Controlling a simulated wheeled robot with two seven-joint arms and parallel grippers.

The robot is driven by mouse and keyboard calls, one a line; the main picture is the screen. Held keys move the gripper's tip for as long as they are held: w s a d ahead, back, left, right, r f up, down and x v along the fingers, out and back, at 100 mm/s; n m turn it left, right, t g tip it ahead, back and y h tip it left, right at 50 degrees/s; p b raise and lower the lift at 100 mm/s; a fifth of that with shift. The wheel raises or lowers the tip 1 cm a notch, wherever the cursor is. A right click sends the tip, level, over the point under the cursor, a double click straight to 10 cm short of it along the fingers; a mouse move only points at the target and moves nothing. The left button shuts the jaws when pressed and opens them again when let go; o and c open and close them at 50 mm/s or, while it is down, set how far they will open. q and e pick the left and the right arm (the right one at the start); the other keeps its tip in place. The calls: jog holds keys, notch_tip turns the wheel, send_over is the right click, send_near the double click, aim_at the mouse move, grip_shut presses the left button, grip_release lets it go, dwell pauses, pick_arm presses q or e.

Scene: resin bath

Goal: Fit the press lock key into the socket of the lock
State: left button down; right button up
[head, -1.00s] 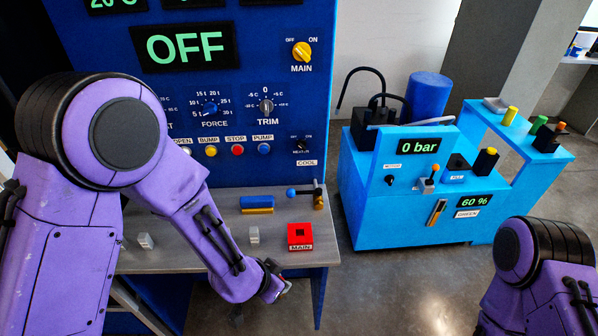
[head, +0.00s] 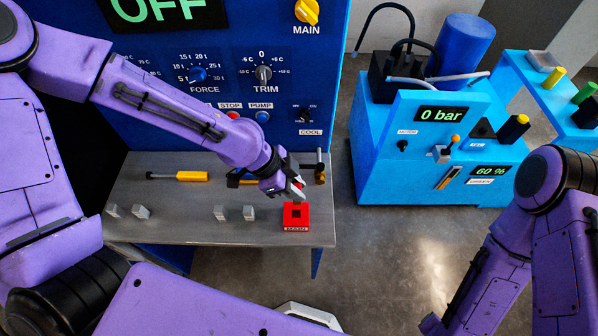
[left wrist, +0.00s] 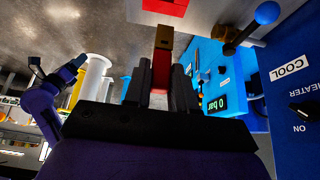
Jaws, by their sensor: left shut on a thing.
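The lock is a red block (head: 296,223) with a dark square socket in its top, at the right front of the grey bench. My left gripper (head: 297,190) is just above and behind it in the head view. In the left wrist view its fingers (left wrist: 162,85) are shut on the press lock key (left wrist: 160,72), a red bar with a brown-gold end. That end points at the red lock (left wrist: 165,6) at the top edge, with a gap visible between them in that view. The key is mostly hidden in the head view. My right gripper is small and dark in the left wrist view (left wrist: 36,70).
Several small grey blocks (head: 249,212) stand along the bench front (head: 180,232). A yellow-handled tool (head: 192,176) lies at the back. A brass and black fitting (head: 320,168) stands behind the lock. The blue panel (head: 240,40) rises behind; a light blue machine (head: 378,150) stands right.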

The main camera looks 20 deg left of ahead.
pick_arm(q)
jog(key=shift+w+a, duration=0.1)
jog(key=shift+s+r, duration=0.15)
jog(key=shift+s, duration=0.2)
jog(key=shift+r+p, duration=0.1)
jog(key=shift+p, duration=0.3)
notch_tip(320, 180, down, 5)
jog(key=b, duration=0.3)
jog(key=shift+w+r+b, duration=0.1)
jog(key=shift+b, duration=0.25)
jog(key=shift+f+b, duration=0.45)
jog(key=shift+f, duration=0.2)
jog(key=shift+p, duration=0.35)
